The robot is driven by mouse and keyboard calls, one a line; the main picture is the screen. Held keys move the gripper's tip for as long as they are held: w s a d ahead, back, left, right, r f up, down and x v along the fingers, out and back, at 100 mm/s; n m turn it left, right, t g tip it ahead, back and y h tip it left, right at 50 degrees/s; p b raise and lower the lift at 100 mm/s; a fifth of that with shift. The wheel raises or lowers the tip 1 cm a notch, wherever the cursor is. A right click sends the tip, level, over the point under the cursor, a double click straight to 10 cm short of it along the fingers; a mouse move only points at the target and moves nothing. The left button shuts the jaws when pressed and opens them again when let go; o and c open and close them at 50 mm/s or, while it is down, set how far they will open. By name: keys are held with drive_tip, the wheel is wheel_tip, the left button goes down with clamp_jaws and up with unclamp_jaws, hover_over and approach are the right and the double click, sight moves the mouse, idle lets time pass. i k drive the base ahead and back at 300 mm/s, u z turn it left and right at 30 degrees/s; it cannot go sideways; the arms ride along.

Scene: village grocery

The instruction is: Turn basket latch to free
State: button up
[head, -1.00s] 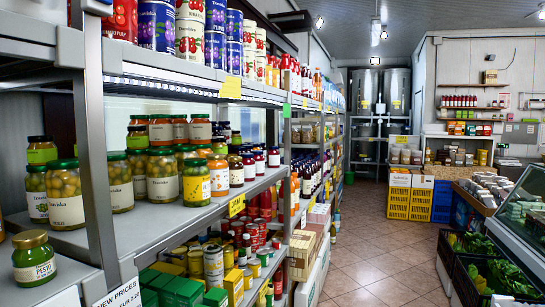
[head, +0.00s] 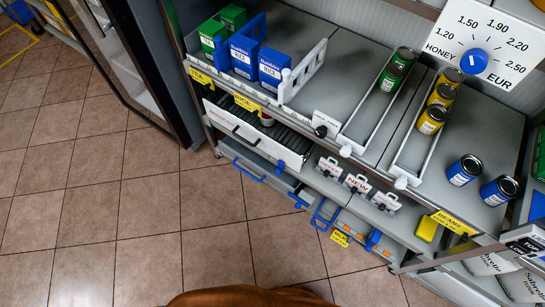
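No basket with a clearly readable latch shows. On the lower tiers of the shelf unit there are small blue levers. One blue lever (head: 280,167) is on the front below the dark slatted roller strip, and another blue lever (head: 373,240) is on the lowest front, lower right. Blue U-shaped handles (head: 325,213) stick out near them. I cannot tell which blue part is the basket latch, or whether it is locked or free. My gripper is not in view.
Above are blue boxes (head: 272,66) behind a white divider (head: 303,72), green and yellow cans, and a honey price dial (head: 473,61). A dark-framed glass door (head: 120,60) stands left. Tiled floor (head: 130,220) in front is clear.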

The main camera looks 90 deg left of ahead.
sight(280, 164)
drive_tip(key=u, duration=3.9)
drive_tip(key=k, duration=0.2)
drive_tip(key=u, duration=0.75)
drive_tip(key=i, duration=0.35)
